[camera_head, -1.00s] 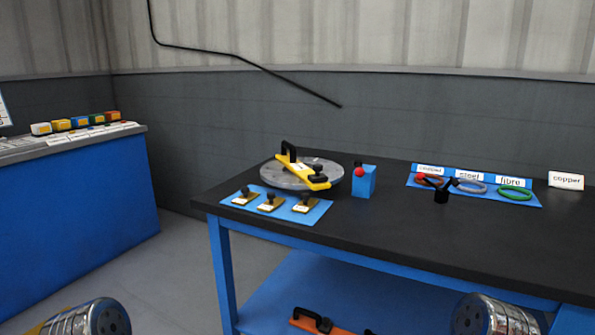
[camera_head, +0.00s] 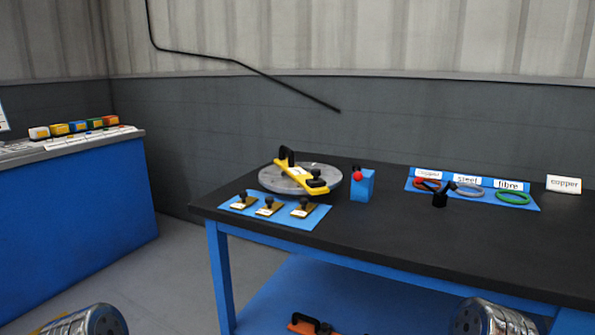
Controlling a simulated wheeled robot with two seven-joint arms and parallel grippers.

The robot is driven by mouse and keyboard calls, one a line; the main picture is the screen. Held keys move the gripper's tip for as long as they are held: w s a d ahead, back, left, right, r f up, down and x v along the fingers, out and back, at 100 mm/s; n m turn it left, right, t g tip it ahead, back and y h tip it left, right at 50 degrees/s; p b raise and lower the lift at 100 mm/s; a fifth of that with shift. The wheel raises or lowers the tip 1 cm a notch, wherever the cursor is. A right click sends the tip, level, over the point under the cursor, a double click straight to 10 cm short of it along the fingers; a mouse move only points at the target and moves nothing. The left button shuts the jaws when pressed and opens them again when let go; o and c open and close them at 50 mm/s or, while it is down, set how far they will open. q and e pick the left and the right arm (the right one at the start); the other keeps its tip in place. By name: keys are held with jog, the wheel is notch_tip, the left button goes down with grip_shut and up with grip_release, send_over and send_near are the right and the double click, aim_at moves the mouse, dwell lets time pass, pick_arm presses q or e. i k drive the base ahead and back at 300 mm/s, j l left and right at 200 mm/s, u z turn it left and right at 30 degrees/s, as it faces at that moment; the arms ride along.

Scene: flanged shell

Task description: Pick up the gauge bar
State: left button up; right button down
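A yellow bar (camera_head: 301,177) with a black arched handle at one end and a dark knob near the other lies across a round grey metal disc (camera_head: 333,187) on the black bench top. An orange bar (camera_head: 303,326) with a black handle shows partly on the blue lower shelf, cut off by the bottom edge. I cannot tell from the picture alone which of these is the gauge bar. Only metallic links of my arms show at the bottom left and bottom right. Both grippers are out of view, and no hand is near either bar.
A blue mat (camera_head: 273,214) with several small brass knobbed pieces lies before the disc. A blue block with a red ball (camera_head: 361,185) stands beside it. Rings lie on a labelled blue strip (camera_head: 473,189) at right. A blue side counter (camera_head: 78,198) stands left; the bench's front is clear.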

aim_at(288, 165)
jog(key=i+j+z, duration=0.3)
jog(key=j, duration=0.2)
jog(key=i+j+z, duration=0.3)
jog(key=j, duration=0.4)
jog(key=j+z, duration=0.3)
jog(key=j, duration=0.4)
jog(key=j+z, duration=0.3)
jog(key=j, duration=0.5)
jog(key=i+j+z, duration=0.15)
jog(key=j+z, duration=0.2)
jog(key=j, duration=0.4)
jog(key=j+z, duration=0.4)
jog(key=j, duration=0.4)
jog(key=i+j+z, duration=0.45)
jog(key=j, duration=0.4)
